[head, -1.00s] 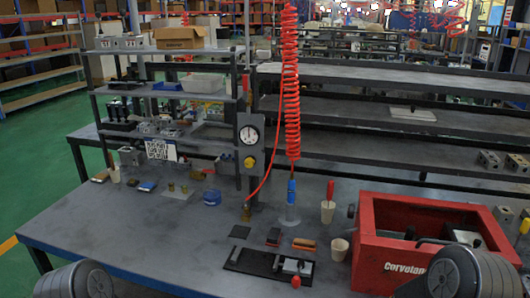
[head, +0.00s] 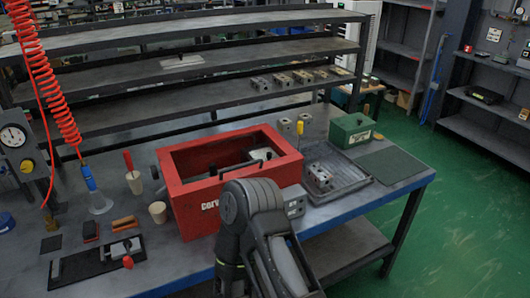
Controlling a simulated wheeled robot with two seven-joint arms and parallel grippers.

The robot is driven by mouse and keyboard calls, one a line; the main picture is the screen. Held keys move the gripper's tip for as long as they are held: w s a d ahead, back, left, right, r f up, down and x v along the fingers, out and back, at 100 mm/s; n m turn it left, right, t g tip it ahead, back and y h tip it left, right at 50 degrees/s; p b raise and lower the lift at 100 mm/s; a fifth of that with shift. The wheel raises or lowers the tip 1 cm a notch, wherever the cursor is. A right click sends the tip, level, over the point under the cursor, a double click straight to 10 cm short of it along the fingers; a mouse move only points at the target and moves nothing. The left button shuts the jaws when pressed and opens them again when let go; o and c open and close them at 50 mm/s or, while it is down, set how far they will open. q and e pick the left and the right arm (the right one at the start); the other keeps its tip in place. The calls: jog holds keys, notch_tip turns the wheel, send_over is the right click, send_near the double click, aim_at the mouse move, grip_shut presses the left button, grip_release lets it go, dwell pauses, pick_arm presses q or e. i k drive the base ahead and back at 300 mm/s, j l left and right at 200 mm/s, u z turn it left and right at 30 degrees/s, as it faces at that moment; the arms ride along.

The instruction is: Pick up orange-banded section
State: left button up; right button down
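I cannot make out an orange band on any valve section at this size. A grey valve block (head: 319,176) lies in the dark tray (head: 352,190) right of the red box. Another grey block (head: 295,208) shows at the table's front, beside my arm. Small grey blocks (head: 285,127) stand behind the red box, close to a yellow item (head: 300,128). My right arm rises at the bottom middle and covers the red box's front right corner. Its gripper is not visible. My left gripper is out of view.
The red open box (head: 200,205) holds a partly hidden grey and black part. A black plate with a clamp (head: 95,265), an orange-brown piece (head: 124,223) and a cup (head: 158,212) lie left. A green box (head: 352,132) and green mat (head: 392,166) are right.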

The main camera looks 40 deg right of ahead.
aim_at(319, 174)
jog(key=z, duration=1.85)
jog(key=i+l+z, duration=0.1)
jog(key=l, duration=0.2)
jog(key=i+l+z, duration=0.1)
jog(key=l, duration=0.2)
jog(key=i+l+z, duration=0.1)
jog(key=i+l, duration=0.1)
jog(key=l, duration=0.05)
